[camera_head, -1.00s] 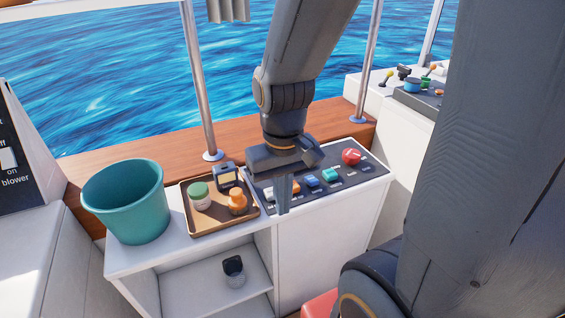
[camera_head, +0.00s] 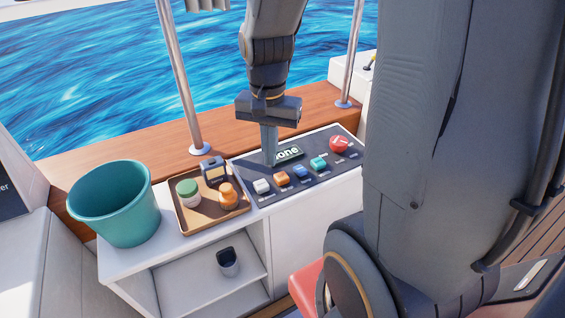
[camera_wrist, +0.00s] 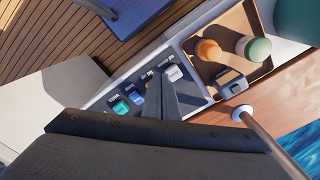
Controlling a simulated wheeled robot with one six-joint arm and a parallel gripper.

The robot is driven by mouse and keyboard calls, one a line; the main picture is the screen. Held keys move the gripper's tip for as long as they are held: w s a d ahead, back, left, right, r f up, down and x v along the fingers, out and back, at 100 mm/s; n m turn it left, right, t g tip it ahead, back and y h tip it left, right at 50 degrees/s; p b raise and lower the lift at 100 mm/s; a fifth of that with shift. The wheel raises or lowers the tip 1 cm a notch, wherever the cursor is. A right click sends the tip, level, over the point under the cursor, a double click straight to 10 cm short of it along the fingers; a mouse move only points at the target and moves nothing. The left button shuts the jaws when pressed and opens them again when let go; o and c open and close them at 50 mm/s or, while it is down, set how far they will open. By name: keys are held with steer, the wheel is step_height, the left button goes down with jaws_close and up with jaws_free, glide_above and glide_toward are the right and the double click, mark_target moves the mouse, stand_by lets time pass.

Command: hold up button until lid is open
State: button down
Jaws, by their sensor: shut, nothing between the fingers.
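The dark button panel (camera_head: 322,183) lies on the white console. It carries a row of buttons: white (camera_head: 261,186), orange (camera_head: 282,179), blue (camera_head: 300,172) and teal (camera_head: 318,163), plus a larger red one (camera_head: 339,144). Their labels are too small to read, so I cannot tell which is the up button. My gripper (camera_head: 270,161) is shut and empty, pointing down over the panel's back left part, beside a small display (camera_head: 290,153) showing "one", partly hidden. I cannot make out the lid.
A tray (camera_head: 188,227) with green-topped and orange jars and a small device stands left of the panel. A teal bucket (camera_head: 113,205) is further left. A metal post (camera_head: 180,90) rises behind the tray. A cup sits on the shelf below (camera_head: 205,285).

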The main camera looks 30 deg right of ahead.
mark_target(282, 176)
steer(key=w+d+r+m+p, duration=0.2)
steer(key=w+d+m, duration=0.2)
steer(key=m, duration=0.5)
steer(key=shift+w+d+r, duration=0.35)
steer(key=shift+d, duration=0.45)
step_height(282, 176, down, 14)
steer(key=p, duration=0.2)
steer(key=shift+p, duration=0.3)
